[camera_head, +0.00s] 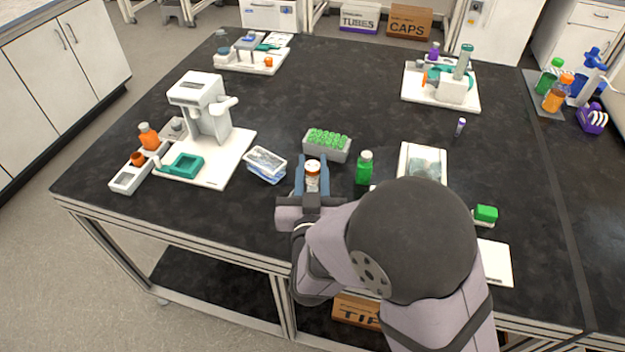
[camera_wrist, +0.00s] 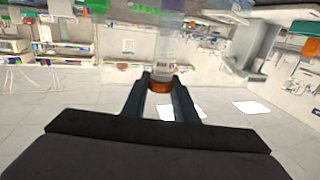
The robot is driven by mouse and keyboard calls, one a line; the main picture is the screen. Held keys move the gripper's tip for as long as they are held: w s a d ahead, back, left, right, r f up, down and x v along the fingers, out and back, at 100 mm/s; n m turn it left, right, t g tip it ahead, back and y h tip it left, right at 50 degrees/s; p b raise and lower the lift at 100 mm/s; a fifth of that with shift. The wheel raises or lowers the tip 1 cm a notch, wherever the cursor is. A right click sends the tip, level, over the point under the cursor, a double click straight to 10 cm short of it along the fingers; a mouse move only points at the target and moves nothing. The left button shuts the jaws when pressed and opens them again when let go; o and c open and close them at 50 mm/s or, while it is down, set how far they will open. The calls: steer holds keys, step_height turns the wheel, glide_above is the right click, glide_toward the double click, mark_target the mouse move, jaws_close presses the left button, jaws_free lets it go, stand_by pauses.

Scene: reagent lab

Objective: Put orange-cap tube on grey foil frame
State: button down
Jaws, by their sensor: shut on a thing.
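My gripper (camera_head: 312,180) is shut on the orange-cap tube (camera_head: 312,170), which stands between its two blue-grey fingers above the bench's front part. In the wrist view my gripper (camera_wrist: 160,88) has the orange cap (camera_wrist: 160,86) between its fingertips, and the clear tube body (camera_wrist: 165,50) extends away from it. I cannot tell for certain which item is the grey foil frame. A white-edged flat piece with a greyish sheet in its middle (camera_head: 405,160) lies to the right of my gripper, partly hidden by my arm.
A grey rack of green-capped tubes (camera_head: 341,157) stands just behind my gripper. A green bottle (camera_head: 364,168) stands close on the right, a blue-and-white stack (camera_head: 265,164) on the left. A white machine (camera_head: 205,107) is farther left. The bench middle behind the rack is clear.

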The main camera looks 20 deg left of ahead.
mark_target(312, 185)
steer(key=shift+f, duration=2.05)
steer(key=shift+f, duration=0.1)
steer(key=shift+f+b, duration=0.15)
steer(key=shift+b, duration=0.15)
steer(key=c, duration=1.4)
jaws_free()
steer(key=shift+r, duration=0.2)
steer(key=v, duration=0.6)
steer(key=shift+r, duration=0.2)
steer(key=shift+p+v, duration=0.7)
steer(key=shift+v, duration=0.1)
steer(key=shift+f, duration=0.15)
